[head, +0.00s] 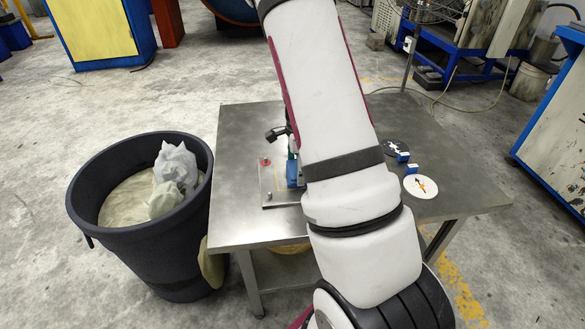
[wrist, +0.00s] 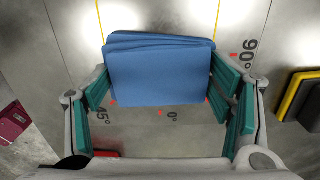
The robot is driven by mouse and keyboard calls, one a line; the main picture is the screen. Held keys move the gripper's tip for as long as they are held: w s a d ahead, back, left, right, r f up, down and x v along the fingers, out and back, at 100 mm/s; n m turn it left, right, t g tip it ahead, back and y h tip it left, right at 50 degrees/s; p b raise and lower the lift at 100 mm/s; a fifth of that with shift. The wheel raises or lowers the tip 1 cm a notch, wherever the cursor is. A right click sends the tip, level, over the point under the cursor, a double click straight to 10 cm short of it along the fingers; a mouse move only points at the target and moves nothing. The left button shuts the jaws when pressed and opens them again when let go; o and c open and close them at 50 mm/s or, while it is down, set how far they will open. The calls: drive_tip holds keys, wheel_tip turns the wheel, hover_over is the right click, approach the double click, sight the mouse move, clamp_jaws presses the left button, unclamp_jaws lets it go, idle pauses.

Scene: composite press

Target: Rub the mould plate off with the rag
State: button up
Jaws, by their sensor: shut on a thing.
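A folded blue rag (wrist: 160,75) is held between the teal pads of my gripper (wrist: 162,90) in the wrist view. A small part of the rag (head: 292,174) also shows left of my arm in the head view. The mould plate (head: 274,190) is a flat grey metal plate on the table; my arm hides its right part. In the wrist view the plate (wrist: 245,25) carries angle marks, yellow lines and small red marks. The rag is over the plate; I cannot tell if it touches.
The plate is on a metal table (head: 240,130). A black disc (head: 396,147) and a white disc (head: 421,186) lie at right, beside small blue blocks. A dark bin (head: 140,235) with crumpled bags stands left of the table. A black-and-yellow block (wrist: 300,95) shows in the wrist view.

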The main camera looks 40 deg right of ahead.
sight(281, 177)
drive_tip(key=shift+s+d, duration=0.75)
drive_tip(key=shift+d, duration=0.3)
drive_tip(key=shift+w+a+p, duration=0.25)
drive_tip(key=shift+w+a, duration=0.45)
drive_tip(key=shift+a, duration=0.35)
drive_tip(key=shift+w+a+p, duration=0.3)
drive_tip(key=shift+w+a, duration=0.4)
drive_tip(key=shift+a, duration=0.3)
drive_tip(key=shift+w+a+p, duration=0.25)
drive_tip(key=shift+w+a, duration=0.45)
drive_tip(key=shift+a, duration=0.35)
drive_tip(key=shift+r, duration=0.15)
wheel_tip(281, 177, up, 7)
drive_tip(key=p, duration=0.5)
